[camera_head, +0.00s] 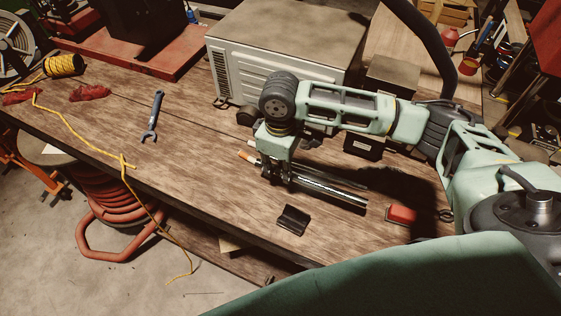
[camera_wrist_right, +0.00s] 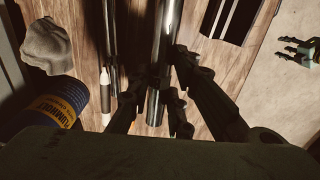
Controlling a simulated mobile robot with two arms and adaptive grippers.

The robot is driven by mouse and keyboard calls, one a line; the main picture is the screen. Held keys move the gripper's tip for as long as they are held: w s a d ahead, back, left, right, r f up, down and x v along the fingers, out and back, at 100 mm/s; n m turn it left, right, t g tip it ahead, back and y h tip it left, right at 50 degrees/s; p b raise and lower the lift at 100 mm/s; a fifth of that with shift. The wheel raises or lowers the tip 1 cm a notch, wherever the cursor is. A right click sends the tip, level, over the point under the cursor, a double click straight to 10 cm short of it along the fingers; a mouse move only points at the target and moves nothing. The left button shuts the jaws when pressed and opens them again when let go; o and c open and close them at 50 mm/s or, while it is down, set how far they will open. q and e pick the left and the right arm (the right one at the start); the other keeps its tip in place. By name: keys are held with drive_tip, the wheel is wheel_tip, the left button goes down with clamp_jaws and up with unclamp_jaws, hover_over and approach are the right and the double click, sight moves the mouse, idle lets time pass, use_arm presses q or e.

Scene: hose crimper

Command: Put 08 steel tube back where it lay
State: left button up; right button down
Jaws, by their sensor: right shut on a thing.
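The shiny steel tube (camera_head: 332,190) runs from my right gripper (camera_head: 275,176) toward the lower right, close over the wooden bench. In the right wrist view the tube (camera_wrist_right: 166,30) runs up the picture from between the fingers of the right gripper (camera_wrist_right: 157,93). The right gripper is shut on the tube near one end. I cannot tell whether the tube touches the bench. A thinner dark rod (camera_wrist_right: 110,35) lies beside it, on the left in the wrist view.
A black angled block (camera_head: 292,220) lies near the bench's front edge. A white-tipped marker (camera_wrist_right: 105,92), a grey rag (camera_wrist_right: 46,45) and a blue-yellow can (camera_wrist_right: 58,105) are near the gripper. A wrench (camera_head: 152,117) lies left, with bare wood around it.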

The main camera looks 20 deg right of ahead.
sight(280, 185)
drive_tip(key=shift+f+b, duration=0.7)
drive_tip(key=shift+f, duration=2)
drive_tip(key=shift+f, duration=0.2)
drive_tip(key=c, duration=1.5)
unclamp_jaws()
wheel_tip(280, 185, up, 12)
